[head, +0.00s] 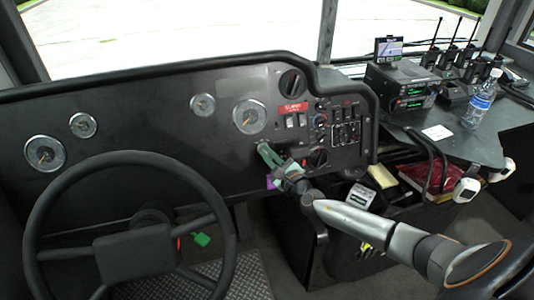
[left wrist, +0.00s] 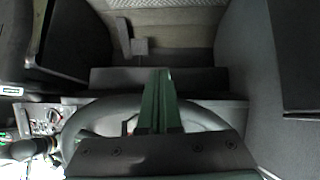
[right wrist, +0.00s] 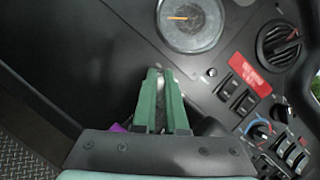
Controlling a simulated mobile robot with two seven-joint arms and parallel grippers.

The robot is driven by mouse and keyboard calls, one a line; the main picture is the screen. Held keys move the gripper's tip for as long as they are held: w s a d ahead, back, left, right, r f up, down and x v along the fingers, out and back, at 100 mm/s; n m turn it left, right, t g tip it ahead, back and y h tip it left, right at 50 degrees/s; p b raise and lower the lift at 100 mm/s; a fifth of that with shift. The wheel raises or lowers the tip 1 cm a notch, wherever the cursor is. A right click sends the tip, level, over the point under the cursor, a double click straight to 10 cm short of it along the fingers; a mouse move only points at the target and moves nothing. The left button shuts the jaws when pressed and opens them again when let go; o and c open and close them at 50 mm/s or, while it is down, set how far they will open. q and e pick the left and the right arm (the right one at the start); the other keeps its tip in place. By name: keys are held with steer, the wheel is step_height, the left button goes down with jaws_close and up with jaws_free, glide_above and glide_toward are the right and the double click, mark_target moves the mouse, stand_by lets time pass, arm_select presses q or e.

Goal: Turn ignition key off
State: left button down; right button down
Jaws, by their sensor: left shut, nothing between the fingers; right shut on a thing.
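My right gripper (head: 264,148) reaches the lower right part of the black dashboard (head: 150,110), just below the red label. In the right wrist view its green fingers (right wrist: 161,73) are shut on a small greyish thing (right wrist: 161,112), seen as a sliver between them. It appears to be the ignition key; its shape and the angle it is turned to are hidden by the fingers. A purple piece (head: 270,182) shows beside the gripper, also in the right wrist view (right wrist: 120,128). My left gripper (left wrist: 163,75) is shut and empty, and is out of the head view.
The steering wheel (head: 130,158) stands at left, in front of round gauges (head: 250,117). Switches and knobs (head: 319,158) crowd right of my right gripper. Radios (head: 402,85) and a water bottle (head: 481,100) stand on the right shelf. A green tag (head: 202,239) shows behind the wheel.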

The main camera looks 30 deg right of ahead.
steer(key=c, duration=1)
jaws_free()
steer(key=shift+s+f, duration=0.1)
steer(key=shift+f, duration=0.15)
steer(key=shift+r, duration=0.1)
steer(key=shift+s+a+p, duration=0.1)
steer(key=shift+s+p, duration=0.55)
steer(key=shift+s, duration=5.55)
